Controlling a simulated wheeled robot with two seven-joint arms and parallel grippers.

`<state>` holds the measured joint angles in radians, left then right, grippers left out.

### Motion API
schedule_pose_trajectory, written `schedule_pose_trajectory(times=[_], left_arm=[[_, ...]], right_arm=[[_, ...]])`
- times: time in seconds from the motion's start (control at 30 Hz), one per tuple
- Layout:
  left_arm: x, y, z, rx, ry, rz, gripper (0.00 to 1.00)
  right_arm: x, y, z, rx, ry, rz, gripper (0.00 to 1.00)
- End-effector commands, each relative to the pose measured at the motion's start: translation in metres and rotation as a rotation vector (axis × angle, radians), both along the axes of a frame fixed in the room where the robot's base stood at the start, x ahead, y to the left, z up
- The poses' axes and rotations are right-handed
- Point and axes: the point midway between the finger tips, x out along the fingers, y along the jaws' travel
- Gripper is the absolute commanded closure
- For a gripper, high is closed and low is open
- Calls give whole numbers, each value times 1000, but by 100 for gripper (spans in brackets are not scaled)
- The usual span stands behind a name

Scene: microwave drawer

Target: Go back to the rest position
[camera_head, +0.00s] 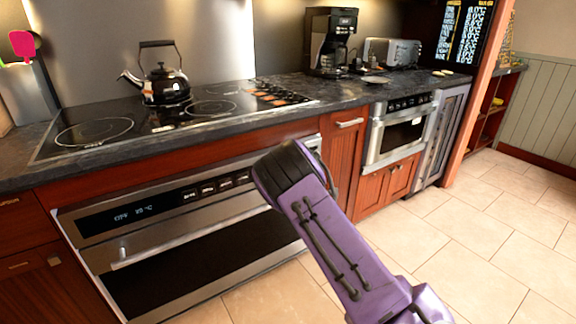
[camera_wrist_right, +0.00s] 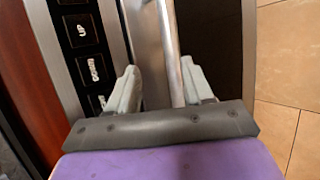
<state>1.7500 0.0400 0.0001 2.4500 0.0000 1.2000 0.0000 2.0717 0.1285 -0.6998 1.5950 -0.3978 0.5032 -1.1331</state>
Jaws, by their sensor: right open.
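My right arm (camera_head: 335,245), in purple, reaches in from the lower right of the head view. Its wrist is in front of the oven's right side and hides the fingers there. In the right wrist view my right gripper (camera_wrist_right: 158,80) is open, with one pale finger on each side of the oven's metal handle bar (camera_wrist_right: 167,50). I cannot tell whether either finger touches the bar. The large oven (camera_head: 200,250) is closed, and its handle (camera_head: 180,237) runs across the front in the head view. My left gripper is not in view.
Above the oven is a dark counter (camera_head: 335,98) with a cooktop (camera_head: 125,135) and a black kettle (camera_head: 163,82). A coffee maker (camera_head: 330,40) and toaster (camera_head: 392,52) stand farther back. A closed microwave drawer (camera_head: 400,130) is to the right. Tiled floor (camera_head: 470,240) is open at the right.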

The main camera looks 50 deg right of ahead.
Motion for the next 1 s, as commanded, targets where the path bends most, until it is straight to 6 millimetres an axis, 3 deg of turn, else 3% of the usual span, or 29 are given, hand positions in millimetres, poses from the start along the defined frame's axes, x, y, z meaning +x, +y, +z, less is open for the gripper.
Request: schedule_pose_trajectory(times=[0.33, 0.4, 0.47, 0.57, 0.73, 0.9, 1.0], left_arm=[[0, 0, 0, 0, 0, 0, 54], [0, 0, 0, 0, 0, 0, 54], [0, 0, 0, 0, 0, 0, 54], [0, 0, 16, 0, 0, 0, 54], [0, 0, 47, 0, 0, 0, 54], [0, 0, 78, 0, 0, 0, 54], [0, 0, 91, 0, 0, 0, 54]], right_arm=[[1, 0, 1, 36, -38, -26, 49], [1, 2, 3, 137, -162, -98, 49], [-14, 18, -17, 330, -317, -227, 49], [-56, 74, -61, 676, -508, -474, 49], [-156, 174, -113, 1034, -633, -881, 49], [-270, 263, -121, 1145, -590, -1208, 49], [-319, 298, -115, 1131, -489, -1291, 49]])
